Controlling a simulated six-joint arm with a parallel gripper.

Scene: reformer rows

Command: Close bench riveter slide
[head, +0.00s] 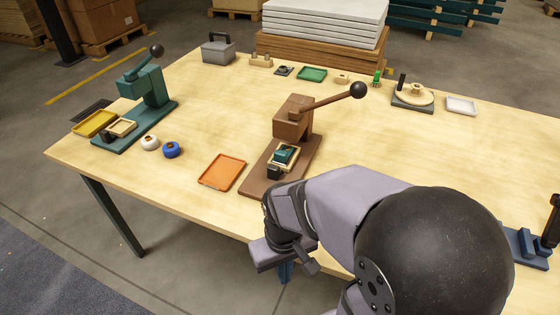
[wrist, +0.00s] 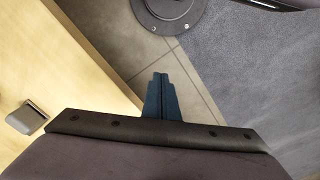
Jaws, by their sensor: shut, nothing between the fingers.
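Two similar lever presses stand on the table, and I cannot tell for sure which is the bench riveter. The brown press (head: 292,122) in the middle has a long lever with a black ball. A small framed slide (head: 292,164) sits out at the front of its base, with a teal piece in it and a dark handle (head: 274,172) at its near end. The green press (head: 147,84) at left has a similar slide (head: 122,127) at its front. My gripper (head: 286,272) points down off the table's front edge, apart from both presses. Its teal fingers (wrist: 160,85) are shut and empty over the floor.
An orange tray (head: 222,172) lies left of the brown press. White (head: 150,142) and blue (head: 172,149) round pieces lie near the green press. A blue fixture (head: 526,248) stands at the right edge. In the wrist view, a greyish block (wrist: 27,117) shows over the wooden table (wrist: 70,60).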

